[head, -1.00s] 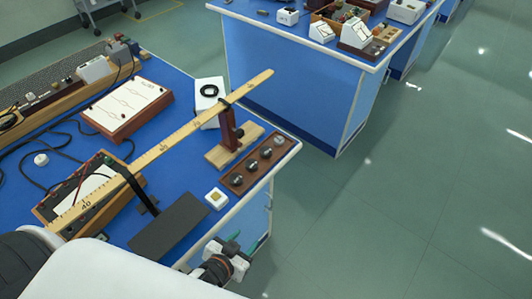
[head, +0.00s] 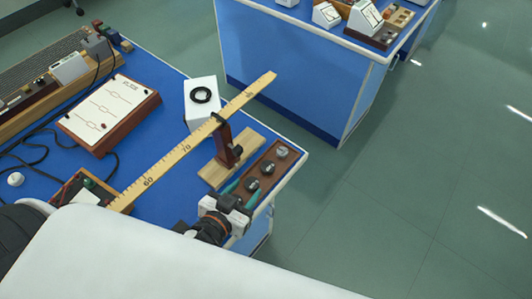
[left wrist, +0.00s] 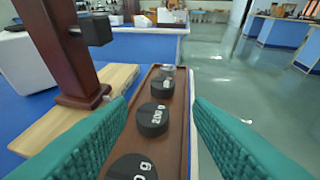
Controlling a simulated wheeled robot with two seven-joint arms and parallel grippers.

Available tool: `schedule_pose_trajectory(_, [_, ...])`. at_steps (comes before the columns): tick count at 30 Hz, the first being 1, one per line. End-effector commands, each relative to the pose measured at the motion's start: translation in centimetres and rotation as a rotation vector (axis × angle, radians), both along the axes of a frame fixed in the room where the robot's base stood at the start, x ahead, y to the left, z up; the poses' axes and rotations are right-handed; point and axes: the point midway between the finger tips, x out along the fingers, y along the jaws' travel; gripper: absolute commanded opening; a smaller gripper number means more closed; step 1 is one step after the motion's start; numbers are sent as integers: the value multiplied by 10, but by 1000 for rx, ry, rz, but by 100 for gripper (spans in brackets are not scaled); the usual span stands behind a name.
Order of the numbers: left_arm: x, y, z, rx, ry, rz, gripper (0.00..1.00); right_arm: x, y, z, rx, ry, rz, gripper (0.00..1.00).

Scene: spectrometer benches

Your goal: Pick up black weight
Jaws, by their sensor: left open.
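Several round weights stand in a row in a brown wooden tray (left wrist: 172,150) along the bench's right edge. In the left wrist view a black weight marked 200 g (left wrist: 153,119) sits between the teal fingers, with a nearer black weight (left wrist: 132,168) cut off at the bottom. A farther black weight (left wrist: 162,86) and a silver-topped one (left wrist: 168,71) stand beyond. In the head view, dark weights (head: 252,184) (head: 267,168) and a greyer one (head: 282,152) show. My left gripper (head: 241,194) is open and empty above the tray's near end, which it hides. My right gripper is out of view.
A wooden stand (head: 225,150) beside the tray carries a long ruler (head: 183,149) across the bench. A white box with a black ring (head: 203,115) and a circuit board (head: 108,112) lie behind. Another blue bench (head: 290,75) stands beyond a floor gap.

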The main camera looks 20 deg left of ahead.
Motion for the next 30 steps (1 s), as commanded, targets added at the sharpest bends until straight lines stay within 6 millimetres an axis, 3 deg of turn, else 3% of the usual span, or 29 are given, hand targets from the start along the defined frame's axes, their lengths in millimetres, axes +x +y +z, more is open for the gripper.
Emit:
schedule_pose_trajectory(10, [49, -8, -19, 2, -1, -1, 47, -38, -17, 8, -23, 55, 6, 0])
schedule_pose_trajectory(16, [62, -9, -24, 1, -1, 0, 47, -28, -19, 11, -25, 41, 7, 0])
schedule_pose_trajectory(21, [84, -13, -34, 2, -2, 0, 47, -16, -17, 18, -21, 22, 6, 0])
schedule_pose_trajectory(30, [102, -16, -44, 1, 0, 0, 47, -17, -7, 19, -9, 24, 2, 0])
